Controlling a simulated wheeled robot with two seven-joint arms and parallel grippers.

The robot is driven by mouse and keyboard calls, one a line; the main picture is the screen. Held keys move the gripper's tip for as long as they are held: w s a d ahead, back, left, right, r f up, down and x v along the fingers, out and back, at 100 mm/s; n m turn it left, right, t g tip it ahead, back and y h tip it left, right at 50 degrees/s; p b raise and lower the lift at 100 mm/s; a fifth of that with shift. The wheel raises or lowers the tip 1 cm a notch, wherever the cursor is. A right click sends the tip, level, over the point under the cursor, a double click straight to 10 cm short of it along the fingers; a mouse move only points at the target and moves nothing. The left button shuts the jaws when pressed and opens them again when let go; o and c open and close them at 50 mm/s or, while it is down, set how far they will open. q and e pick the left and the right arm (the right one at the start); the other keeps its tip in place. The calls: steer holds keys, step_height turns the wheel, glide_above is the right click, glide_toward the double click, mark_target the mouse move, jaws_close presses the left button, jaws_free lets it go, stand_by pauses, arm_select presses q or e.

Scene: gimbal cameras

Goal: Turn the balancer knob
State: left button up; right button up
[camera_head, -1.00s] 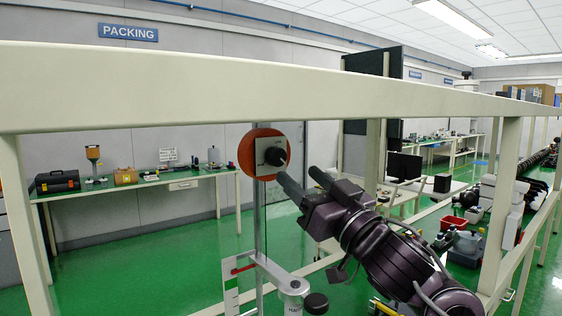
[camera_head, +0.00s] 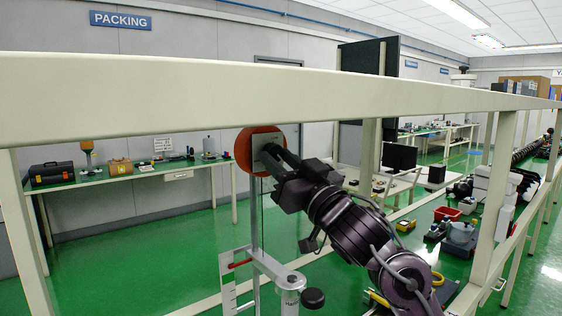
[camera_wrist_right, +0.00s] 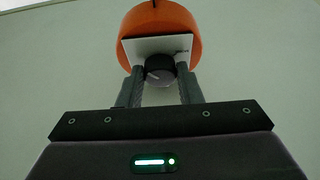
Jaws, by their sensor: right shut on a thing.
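The balancer is an orange round housing (camera_head: 243,152) on a post, with a pale square plate (camera_wrist_right: 128,50) on its face. The black balancer knob (camera_wrist_right: 160,68) sticks out from this plate. My right gripper (camera_head: 268,150) reaches the plate from the right in the head view and mostly hides the knob there. In the right wrist view, the two fingers of my right gripper (camera_wrist_right: 161,78) stand on either side of the knob and are shut on it. A light pointer mark shows on the knob. My left gripper is not in view.
A wide cream beam (camera_head: 280,95) crosses in front of the head view. Below the balancer, a stand with a white scale plate (camera_head: 228,284) and a black side knob (camera_head: 312,298) is close to my right arm. A packing bench (camera_head: 130,177) stands at the back left.

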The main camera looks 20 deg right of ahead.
steer(key=shift+c, duration=0.4)
steer(key=shift+n, duration=0.3)
steer(key=n+y, duration=0.1)
steer(key=n, duration=0.1)
steer(key=n+g+y+p, duration=0.1)
steer(key=n, duration=0.2)
steer(key=shift+d+r, duration=0.1)
steer(key=shift+d, duration=0.1)
steer(key=n+g+y, duration=0.1)
steer(key=n, duration=0.2)
steer(key=n+g+y+p, duration=0.1)
steer(key=n, duration=0.2)
steer(key=shift+w+d+y, duration=0.1)
steer(key=shift+d+y, duration=0.05)
steer(key=shift+y, duration=0.15)
steer(key=shift+n+g, duration=0.4)
steer(key=o, duration=1)
